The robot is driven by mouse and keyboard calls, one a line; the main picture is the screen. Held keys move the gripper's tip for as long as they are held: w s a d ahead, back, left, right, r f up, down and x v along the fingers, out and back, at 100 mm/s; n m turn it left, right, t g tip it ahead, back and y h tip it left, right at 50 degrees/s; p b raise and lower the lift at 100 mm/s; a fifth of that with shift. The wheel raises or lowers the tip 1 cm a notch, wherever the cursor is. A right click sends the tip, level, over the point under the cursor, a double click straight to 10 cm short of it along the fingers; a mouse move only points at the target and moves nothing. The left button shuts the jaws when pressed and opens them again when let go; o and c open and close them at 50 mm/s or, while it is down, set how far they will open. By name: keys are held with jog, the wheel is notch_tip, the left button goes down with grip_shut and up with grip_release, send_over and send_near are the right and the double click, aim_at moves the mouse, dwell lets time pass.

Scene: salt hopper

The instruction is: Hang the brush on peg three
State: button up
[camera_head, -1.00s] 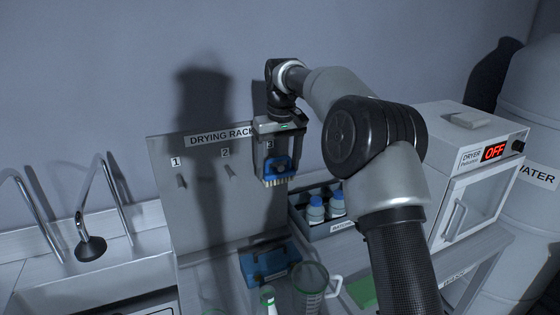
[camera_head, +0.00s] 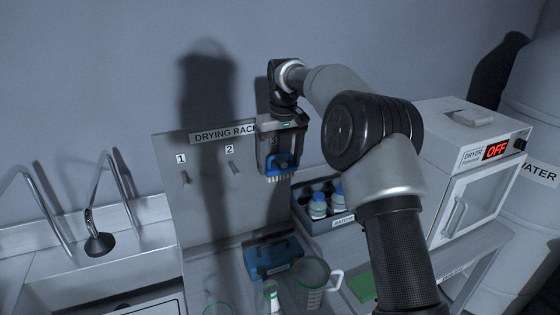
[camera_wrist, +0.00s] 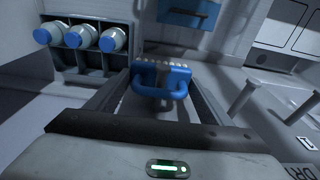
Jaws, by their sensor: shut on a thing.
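A blue brush (camera_head: 279,163) with pale bristles is held between the fingers of my gripper (camera_head: 279,158), bristles pointing down. In the wrist view the brush (camera_wrist: 160,80) shows a blue loop handle between the two fingers. The grey drying rack board (camera_head: 205,205) carries pegs under labels 1 and 2: peg one (camera_head: 186,177) and peg two (camera_head: 235,167). My gripper is in front of the board's right part, right of peg two. The third label is mostly hidden behind my gripper, and peg three cannot be made out in the head view. Two pegs show at the right of the wrist view.
A blue toolbox-like case (camera_head: 272,258), a clear jug (camera_head: 312,280) and a green-capped bottle (camera_head: 271,297) stand below the board. A grey tray of blue-capped bottles (camera_head: 318,206) is to the right. The dryer (camera_head: 470,165) reads OFF. A sink (camera_head: 90,280) is at left.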

jog(key=o, duration=1.1)
